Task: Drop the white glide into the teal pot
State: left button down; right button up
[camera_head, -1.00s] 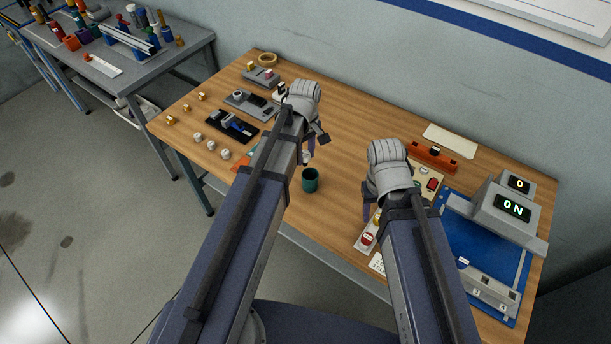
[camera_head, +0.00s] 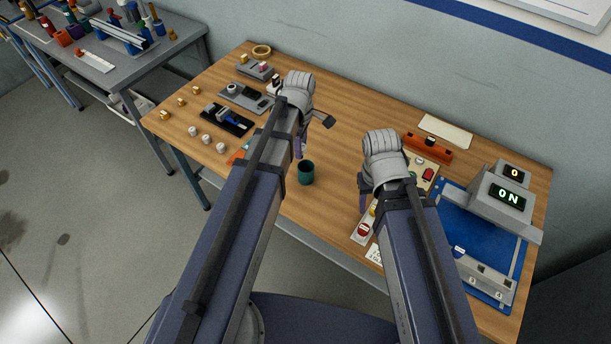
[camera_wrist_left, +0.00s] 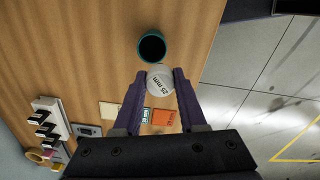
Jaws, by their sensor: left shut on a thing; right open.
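My left gripper (camera_wrist_left: 159,100) is shut on a white glide (camera_wrist_left: 160,80) marked "25 mm" in the left wrist view. The teal pot (camera_wrist_left: 151,46) stands upright on the table, and its dark opening shows just beyond the glide. In that view the glide overlaps the pot's near rim; I cannot tell the height between them. In the head view the left gripper (camera_head: 298,150) is by the teal pot (camera_head: 306,176), and the held glide is hidden. My right gripper (camera_head: 363,192) is open, over the table's right part, partly hidden by its arm.
Several white glides (camera_head: 206,139) and brass pieces (camera_head: 181,102) stand at the table's left. A black tray (camera_head: 227,120) is close to them. An orange card (camera_head: 238,155) lies left of the pot. A blue mat (camera_head: 470,240) with a display machine is at right.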

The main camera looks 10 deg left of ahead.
pick_arm(q)
notch_tip(320, 180, down, 4)
jog(key=b, duration=0.2)
jog(key=shift+r+b, duration=0.25)
jog(key=shift+b, duration=0.05)
pick_arm(e)
notch_tip(320, 180, down, 4)
jog(key=shift+r, duration=0.25)
jog(key=shift+r, duration=0.1)
pick_arm(q)
jog(key=shift+c, duration=1.9)
grip_release()
jog(key=shift+r, duration=0.2)
pick_arm(e)
jog(key=shift+r, duration=0.1)
pick_arm(q)
notch_tip(320, 180, up, 8)
jog(key=p, duration=0.8)
jog(key=shift+f, duration=0.15)
pick_arm(e)
notch_tip(320, 180, up, 8)
jog(key=shift+f, duration=0.2)
pick_arm(q)
jog(key=shift+f, duration=0.1)
